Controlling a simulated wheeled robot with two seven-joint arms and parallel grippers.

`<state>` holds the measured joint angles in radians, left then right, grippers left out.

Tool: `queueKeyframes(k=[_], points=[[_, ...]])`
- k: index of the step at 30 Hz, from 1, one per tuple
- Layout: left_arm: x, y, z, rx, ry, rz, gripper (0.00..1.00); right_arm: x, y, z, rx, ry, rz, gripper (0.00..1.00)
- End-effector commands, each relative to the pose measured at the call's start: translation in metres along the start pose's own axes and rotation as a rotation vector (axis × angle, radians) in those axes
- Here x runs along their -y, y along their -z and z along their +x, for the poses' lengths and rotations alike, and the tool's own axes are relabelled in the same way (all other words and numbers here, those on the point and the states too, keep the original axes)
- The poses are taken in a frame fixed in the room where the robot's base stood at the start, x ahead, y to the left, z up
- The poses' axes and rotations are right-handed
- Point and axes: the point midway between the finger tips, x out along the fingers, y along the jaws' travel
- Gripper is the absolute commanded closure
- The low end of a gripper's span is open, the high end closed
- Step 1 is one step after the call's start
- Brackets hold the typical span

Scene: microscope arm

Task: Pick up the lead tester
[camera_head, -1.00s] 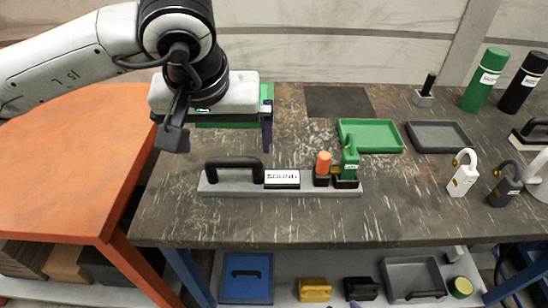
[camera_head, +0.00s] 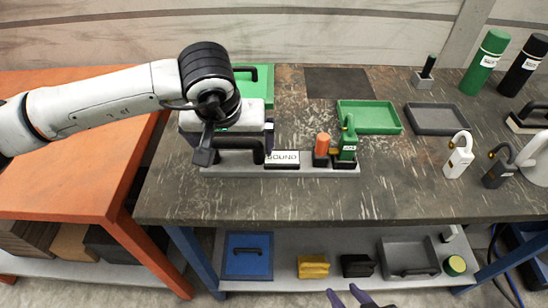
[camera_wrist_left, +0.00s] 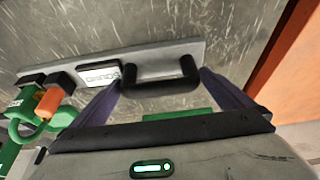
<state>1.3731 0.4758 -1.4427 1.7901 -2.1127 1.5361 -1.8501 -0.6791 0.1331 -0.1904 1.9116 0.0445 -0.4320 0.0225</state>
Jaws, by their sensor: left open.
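The lead tester appears to be the long grey bar (camera_head: 225,170) with a black arched handle (camera_head: 240,145), a "SOUND" label (camera_head: 283,158), an orange plug (camera_head: 322,144) and a green clamp-like piece (camera_head: 348,142). It lies flat near the table's front. My left gripper (camera_head: 238,150) is at the handle end. In the left wrist view, its open purple fingers (camera_wrist_left: 160,80) are on either side of the black handle (camera_wrist_left: 160,88), not closed on it. Whether they touch is unclear. My right gripper (camera_head: 347,296) shows only its two separated fingertips at the bottom edge.
A green case (camera_head: 262,78) with a black handle lies behind my left gripper. A green tray (camera_head: 370,104) and a dark grey tray (camera_head: 437,106) lie behind and right of the bar. Padlocks (camera_head: 458,161) and bottles (camera_head: 486,62) stand farther right. An orange table (camera_head: 70,180) adjoins on the left.

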Motion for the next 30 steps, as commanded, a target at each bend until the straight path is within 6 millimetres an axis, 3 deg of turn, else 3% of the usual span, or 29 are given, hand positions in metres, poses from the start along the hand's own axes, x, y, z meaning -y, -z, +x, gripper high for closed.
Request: queueKeyframes(k=[3,15,24,30], points=[[0.000,0.000,0.000,0.000,0.000,0.000,0.03,0.000,-0.002,0.000,0.003,-0.001,0.000,0.61],[0.000,0.000,-0.001,0.000,0.000,0.000,0.70,0.000,-0.006,-0.001,0.014,-0.001,-0.001,0.61],[-0.002,0.005,-0.007,-0.010,-0.006,-0.003,0.70,0.000,-0.008,-0.001,0.016,0.000,-0.002,0.61],[-0.002,0.016,-0.033,-0.013,-0.008,-0.003,0.70,0.000,-0.010,0.002,0.017,0.000,-0.003,0.61]])
